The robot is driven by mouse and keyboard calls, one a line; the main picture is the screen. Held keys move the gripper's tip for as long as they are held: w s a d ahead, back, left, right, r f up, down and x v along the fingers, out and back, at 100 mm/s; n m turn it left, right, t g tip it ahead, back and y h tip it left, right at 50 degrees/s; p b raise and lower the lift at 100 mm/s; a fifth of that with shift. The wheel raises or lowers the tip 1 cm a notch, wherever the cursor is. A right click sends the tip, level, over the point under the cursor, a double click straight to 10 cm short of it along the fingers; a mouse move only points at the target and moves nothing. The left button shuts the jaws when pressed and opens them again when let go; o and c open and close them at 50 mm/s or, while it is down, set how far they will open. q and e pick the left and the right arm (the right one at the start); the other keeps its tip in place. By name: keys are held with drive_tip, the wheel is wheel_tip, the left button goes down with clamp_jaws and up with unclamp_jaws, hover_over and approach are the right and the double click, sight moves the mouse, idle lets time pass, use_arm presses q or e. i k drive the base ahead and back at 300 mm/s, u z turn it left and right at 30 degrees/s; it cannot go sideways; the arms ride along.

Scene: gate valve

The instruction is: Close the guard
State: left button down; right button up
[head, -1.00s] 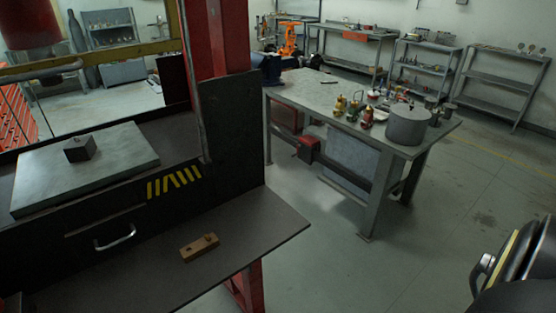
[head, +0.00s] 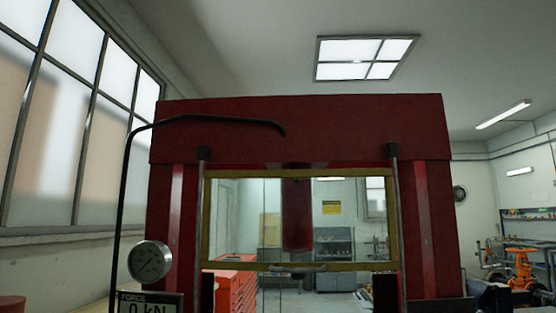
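The guard (head: 222,267) is a clear panel in a yellow frame on the front of a red press (head: 300,133). It sits raised between two vertical rods, high in the press opening. A small grey handle (head: 300,269) is on its bottom bar. The red ram (head: 297,215) shows through the panel. The lower part of the opening and the press bed are below the picture. Neither of my grippers is in view.
A round gauge (head: 150,262) and a force display (head: 150,303) reading 0 kN stand at the left of the press. A black hose (head: 205,117) arches over to the press top. An orange machine (head: 521,270) stands at the far right.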

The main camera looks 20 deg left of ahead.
sight(205, 263)
drive_tip(key=z, duration=0.5)
drive_tip(key=i, duration=0.95)
drive_tip(key=u, duration=1.1)
